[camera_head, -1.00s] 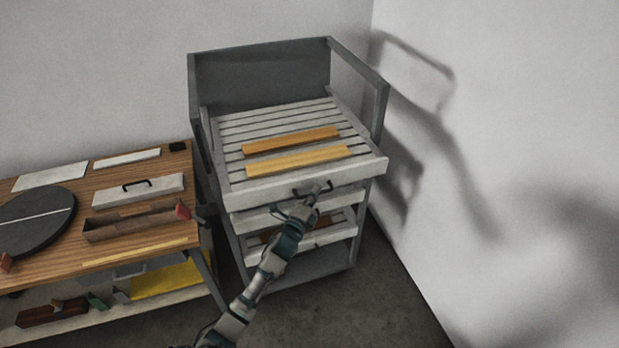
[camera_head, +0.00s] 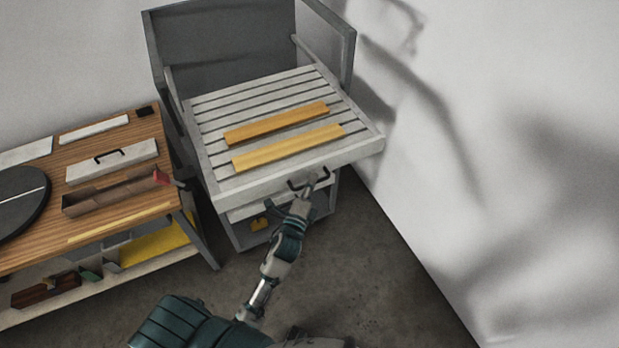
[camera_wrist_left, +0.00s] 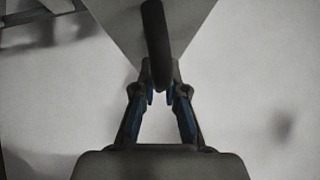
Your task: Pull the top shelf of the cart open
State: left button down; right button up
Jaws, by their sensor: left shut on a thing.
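The grey cart (camera_head: 220,50) stands against the wall. Its top shelf (camera_head: 205,120) is a pale slatted tray that juts forward out of the frame, with an orange bar and a yellow bar lying on it. A dark curved handle (camera_head: 294,184) is on the shelf's front edge. My left gripper (camera_head: 308,186) is shut on this handle. In the left wrist view the handle (camera_wrist_left: 155,40) runs between the fingers of my left gripper (camera_wrist_left: 161,92). The lower shelves are mostly hidden under the top one. My right gripper is not in view.
A white wall (camera_head: 480,120) rises at the right. The dark floor (camera_head: 370,270) before the cart is clear.

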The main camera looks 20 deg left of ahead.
pick_arm(q)
jog(key=shift+f, duration=0.25)
jog(key=c, duration=1.2)
grip_release()
jog(key=shift+w, duration=0.1)
jog(key=s+f, duration=0.1)
jog(key=s, duration=1.1)
jog(key=shift+d+f, duration=0.25)
jog(key=shift+d, duration=0.15)
jog(key=shift+w, duration=0.1)
